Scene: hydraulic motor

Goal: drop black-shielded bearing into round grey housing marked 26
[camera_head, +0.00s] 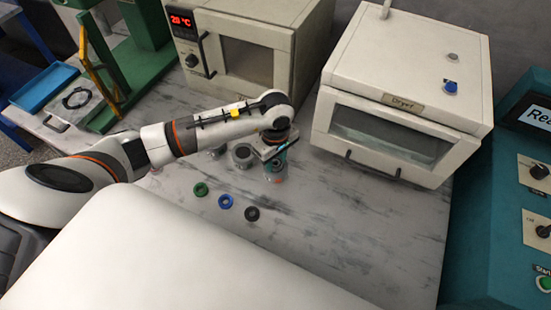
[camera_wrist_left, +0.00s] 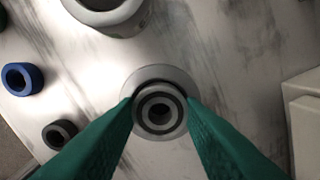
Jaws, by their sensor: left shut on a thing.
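My left gripper (camera_head: 279,156) points down over a round grey housing (camera_head: 274,174) on the marble table. In the left wrist view its green fingers are shut on a black-shielded bearing (camera_wrist_left: 158,111), a grey ring with a dark band. The bearing is lined up over the round grey housing (camera_wrist_left: 160,74), whose rim shows around it. I cannot tell whether the bearing is above the housing or partly inside it. The number on the housing is not readable. My right gripper is not in view.
Green (camera_head: 201,189), blue (camera_head: 226,201) and black (camera_head: 252,213) rings lie on the table in front. Another grey housing (camera_head: 242,155) stands to the left of the gripper. A white dryer (camera_head: 400,95) and an oven (camera_head: 250,45) stand behind. The table at front right is clear.

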